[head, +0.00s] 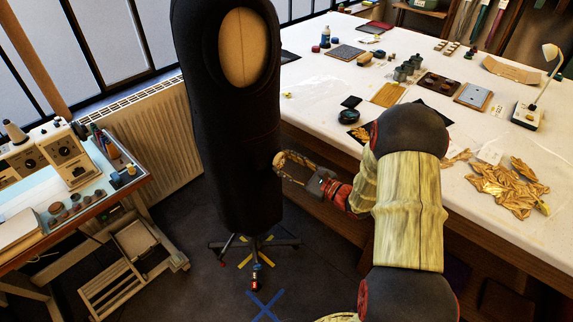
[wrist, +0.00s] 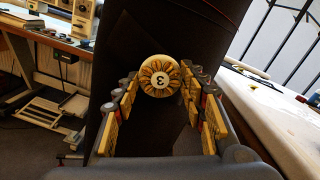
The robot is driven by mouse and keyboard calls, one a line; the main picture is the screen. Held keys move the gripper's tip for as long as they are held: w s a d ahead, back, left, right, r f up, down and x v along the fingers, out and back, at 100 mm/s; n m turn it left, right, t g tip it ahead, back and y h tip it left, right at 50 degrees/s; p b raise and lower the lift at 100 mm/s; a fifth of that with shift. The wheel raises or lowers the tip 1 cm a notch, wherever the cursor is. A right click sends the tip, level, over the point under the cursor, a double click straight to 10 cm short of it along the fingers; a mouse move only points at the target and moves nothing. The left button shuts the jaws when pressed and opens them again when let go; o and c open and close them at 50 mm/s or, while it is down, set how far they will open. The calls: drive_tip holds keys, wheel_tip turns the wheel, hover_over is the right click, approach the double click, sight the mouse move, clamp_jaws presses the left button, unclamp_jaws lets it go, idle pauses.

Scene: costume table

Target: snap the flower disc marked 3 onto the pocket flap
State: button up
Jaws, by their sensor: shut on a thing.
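The flower disc marked 3 (wrist: 159,76) is round and gold-petalled with a white centre. It sits between the fingertips of my gripper (wrist: 160,82), its numbered face towards the wrist camera, the 3 appearing turned over. My gripper is shut on it. In the head view my gripper (head: 282,164) is at the right side of the black garment (head: 235,130) on an upright dress form. The garment also fills the wrist view behind the disc (wrist: 120,48). I cannot pick out the pocket flap's edges against the black cloth, nor tell whether the disc touches it.
A white-covered table (head: 455,125) with tools, trays and gold cloth (head: 505,187) stands at the right. A workbench with sewing machines (head: 58,158) is at the left. A radiator (head: 150,135) is behind. Floor with a blue tape cross (head: 264,306) is open in front.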

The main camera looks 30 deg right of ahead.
drive_tip(key=shift+w+a, duration=0.25)
drive_tip(key=shift+w, duration=0.2)
idle(1.1)
drive_tip(key=o, duration=1.2)
drive_tip(key=shift+c, duration=0.2)
drive_tip(key=o, duration=0.3)
drive_tip(key=shift+o, duration=0.9)
drive_tip(key=shift+s+d, duration=0.1)
drive_tip(key=v, duration=0.7)
drive_tip(key=shift+s+d+p, duration=0.15)
drive_tip(key=shift+s+p, duration=0.15)
drive_tip(key=shift+s, duration=0.1)
